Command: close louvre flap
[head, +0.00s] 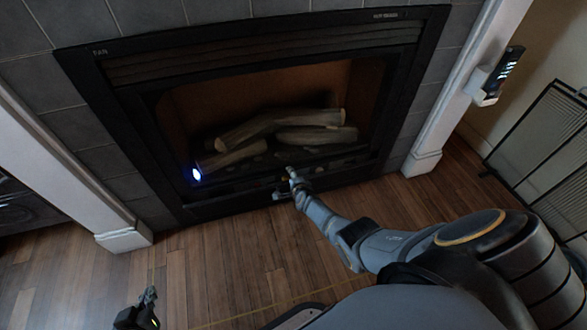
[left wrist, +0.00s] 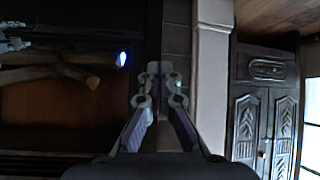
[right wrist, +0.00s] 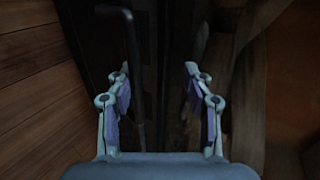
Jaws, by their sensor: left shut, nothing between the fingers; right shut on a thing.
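The fireplace has a dark louvre flap (head: 237,200) along its lower front; its exact angle is too dark to tell. My right gripper (head: 290,174) is at the middle of that lower front, shut on a part of the flap. In the right wrist view, its fingers (right wrist: 158,72) stand apart, with a dark bar (right wrist: 134,75) close to the left finger. My left gripper (head: 150,294) is low at the left, away from the flap. In the left wrist view, its fingertips (left wrist: 160,78) are together and empty.
Light logs (head: 270,130) and a bright light (head: 196,174) are inside the firebox. White pillars (head: 123,237) flank the surround. The wood floor (head: 215,265) in front is clear.

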